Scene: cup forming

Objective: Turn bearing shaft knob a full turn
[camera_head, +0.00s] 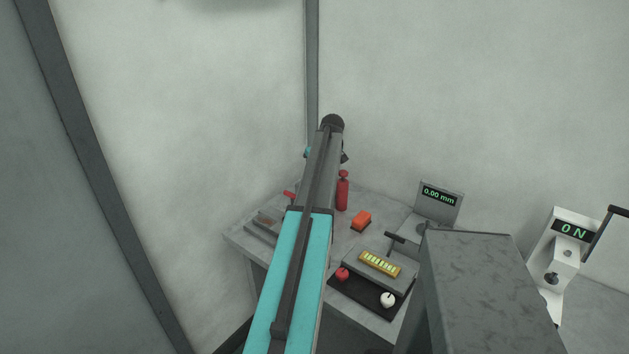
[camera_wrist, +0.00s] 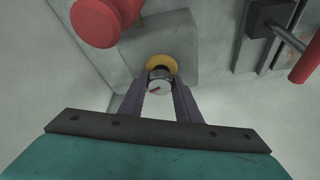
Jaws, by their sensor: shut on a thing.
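The knob (camera_wrist: 159,82) shows in the wrist view as a small silvery cap with a red mark on its face. A yellow ring (camera_wrist: 161,62) lies around its far side, on a grey block (camera_wrist: 172,38). My gripper (camera_wrist: 160,90) has one dark finger on each side of the knob and is shut on it. The red mark points toward the lower left in the picture. In the head view my arm hides the knob and the gripper.
In the wrist view a large red knob (camera_wrist: 96,22) is close at upper left, and a red-ended lever (camera_wrist: 305,62) at right. In the head view the bench holds a red upright part (camera_head: 342,190), an orange block (camera_head: 361,220) and a display (camera_head: 440,200) reading 0.00 mm.

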